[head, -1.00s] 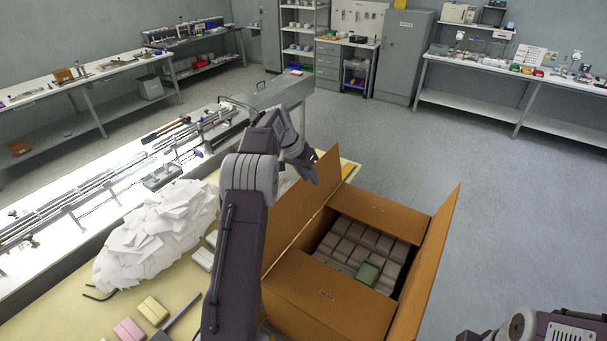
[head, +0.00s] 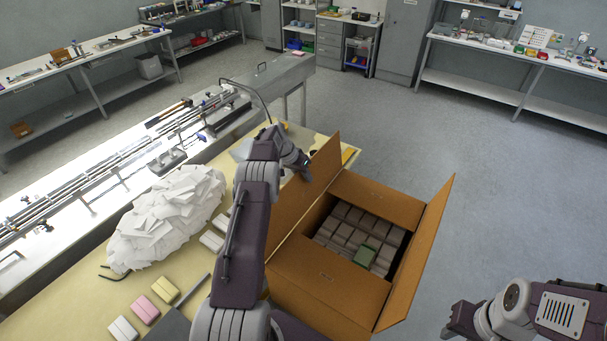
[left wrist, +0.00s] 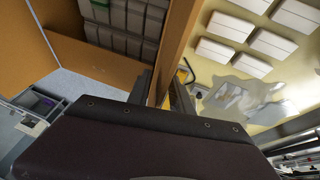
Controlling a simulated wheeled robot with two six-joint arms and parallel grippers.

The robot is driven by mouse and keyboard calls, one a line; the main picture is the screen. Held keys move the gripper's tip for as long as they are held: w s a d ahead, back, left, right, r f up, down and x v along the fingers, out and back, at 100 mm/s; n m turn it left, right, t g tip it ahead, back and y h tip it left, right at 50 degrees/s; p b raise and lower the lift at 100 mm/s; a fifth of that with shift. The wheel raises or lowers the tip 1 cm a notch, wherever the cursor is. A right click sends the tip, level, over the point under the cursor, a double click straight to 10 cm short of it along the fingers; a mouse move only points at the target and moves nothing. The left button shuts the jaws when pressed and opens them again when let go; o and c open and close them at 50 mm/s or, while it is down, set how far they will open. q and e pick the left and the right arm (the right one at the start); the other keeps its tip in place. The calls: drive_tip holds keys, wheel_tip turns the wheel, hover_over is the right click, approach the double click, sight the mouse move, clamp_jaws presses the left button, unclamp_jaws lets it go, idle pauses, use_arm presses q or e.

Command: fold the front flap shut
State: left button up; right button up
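My left gripper (head: 301,165) is at the left flap's upper edge. In the left wrist view its fingers (left wrist: 162,92) stand apart, with the flap (left wrist: 180,45) running between them; contact is unclear. My right gripper (head: 460,322) is at the lower right, its fingers not clearly seen.
Grey packs (head: 345,235) and one green pack (head: 366,256) fill the carton. On the table (head: 75,290) lie a white paper heap (head: 165,215) and several coloured blocks (head: 145,309). A long machine (head: 120,165) runs along the left. Floor right of the carton is clear.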

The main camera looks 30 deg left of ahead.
use_arm(q)
drive_tip(key=shift+d, duration=0.1)
drive_tip(key=c, duration=0.4)
clamp_jaws()
idle(0.8)
